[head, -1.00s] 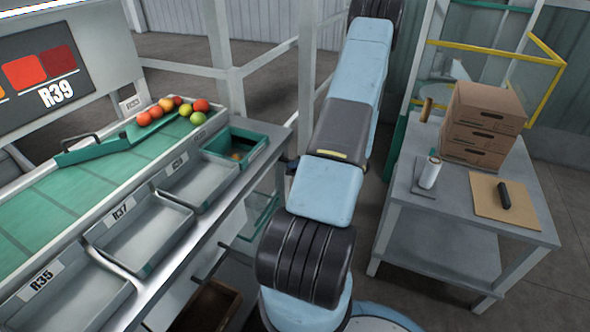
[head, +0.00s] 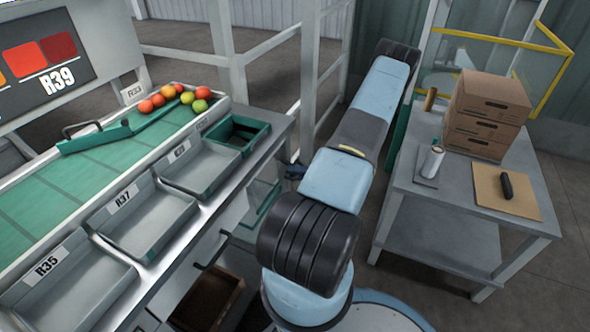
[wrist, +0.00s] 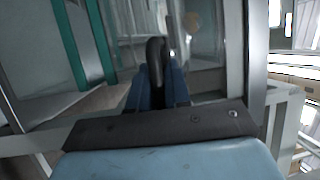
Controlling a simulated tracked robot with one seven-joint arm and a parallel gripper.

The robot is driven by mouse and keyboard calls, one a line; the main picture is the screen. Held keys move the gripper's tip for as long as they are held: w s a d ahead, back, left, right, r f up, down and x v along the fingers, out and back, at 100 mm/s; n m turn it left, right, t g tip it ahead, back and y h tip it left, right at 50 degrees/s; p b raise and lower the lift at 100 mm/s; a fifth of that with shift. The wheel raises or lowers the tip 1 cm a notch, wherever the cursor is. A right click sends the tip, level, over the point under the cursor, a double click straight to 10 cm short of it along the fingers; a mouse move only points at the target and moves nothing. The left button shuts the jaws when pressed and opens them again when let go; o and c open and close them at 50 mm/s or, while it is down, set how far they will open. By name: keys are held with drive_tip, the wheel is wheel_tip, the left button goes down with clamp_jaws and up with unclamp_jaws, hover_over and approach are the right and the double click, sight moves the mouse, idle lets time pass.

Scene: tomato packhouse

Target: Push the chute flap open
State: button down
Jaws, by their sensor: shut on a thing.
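A teal-rimmed opening (head: 236,133) with a dark inside is set in the far end of the sorting bench. Below it, under the bench edge, is a clear panel with teal edges (head: 262,199). I cannot tell for certain which part is the chute flap. My gripper shows in the head view only as a small dark blue piece (head: 296,171) beside the bench's far end, partly behind my arm. In the wrist view, my blue fingers (wrist: 157,88) are shut on a dark rounded, loop-like piece (wrist: 156,58). A teal upright (wrist: 85,42) stands left of them.
Grey trays (head: 147,217) line the bench edge, left of my arm. Tomatoes (head: 172,92) lie at the belt's far end. Grey posts (head: 309,75) stand behind my gripper. A side table (head: 440,222) with cardboard boxes (head: 486,112) is on the right.

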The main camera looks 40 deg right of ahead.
drive_tip(key=shift+w+f, duration=0.2)
drive_tip(key=shift+f, duration=0.4)
drive_tip(key=c, duration=1.2)
unclamp_jaws()
drive_tip(key=shift+o, duration=0.2)
drive_tip(key=shift+s, duration=0.1)
drive_tip(key=v, duration=1.3)
drive_tip(key=shift+d+f, duration=0.25)
drive_tip(key=shift+f, duration=0.1)
drive_tip(key=shift+s, duration=0.15)
